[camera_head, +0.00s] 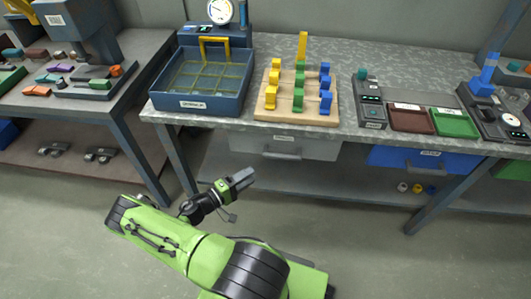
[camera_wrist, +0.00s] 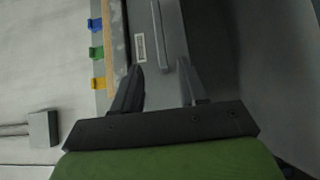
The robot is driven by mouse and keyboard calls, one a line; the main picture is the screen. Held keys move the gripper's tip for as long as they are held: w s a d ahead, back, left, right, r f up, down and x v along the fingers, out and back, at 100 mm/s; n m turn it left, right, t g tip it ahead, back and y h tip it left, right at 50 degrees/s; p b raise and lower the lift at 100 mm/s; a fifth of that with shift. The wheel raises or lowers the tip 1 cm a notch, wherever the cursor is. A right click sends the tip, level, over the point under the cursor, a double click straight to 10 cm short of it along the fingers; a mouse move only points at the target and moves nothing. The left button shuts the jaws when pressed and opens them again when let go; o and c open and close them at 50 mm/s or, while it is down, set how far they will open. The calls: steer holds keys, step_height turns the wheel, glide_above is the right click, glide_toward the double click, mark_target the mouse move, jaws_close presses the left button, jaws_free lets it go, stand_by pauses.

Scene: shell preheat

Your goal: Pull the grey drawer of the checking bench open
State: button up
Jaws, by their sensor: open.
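The grey drawer (camera_head: 325,149) is under the checking bench top, below the peg board, and looks shut. Its bar handle (camera_head: 282,155) runs along the front. In the head view my gripper (camera_head: 248,178) is below and left of the handle, apart from it in the picture. In the wrist view the drawer front (camera_wrist: 172,22) lies ahead, turned on its side, with a white label beside the handle (camera_wrist: 157,28). My gripper (camera_wrist: 160,68) is open and empty there. The handle shows beyond and between the two fingertips; the exact gap to it cannot be told.
A blue drawer (camera_head: 405,160) is to the right under the same bench (camera_head: 375,70). A blue bin (camera_head: 200,105), the peg board (camera_head: 262,116) and red and green trays stand on top. A bench leg (camera_head: 180,165) is left of my gripper. The floor in front is clear.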

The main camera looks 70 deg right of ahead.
mark_target(279, 158)
steer(key=b+x, duration=0.2)
steer(key=x, duration=1.3)
steer(key=shift+s, duration=0.25)
steer(key=shift+c, duration=0.3)
jaws_close()
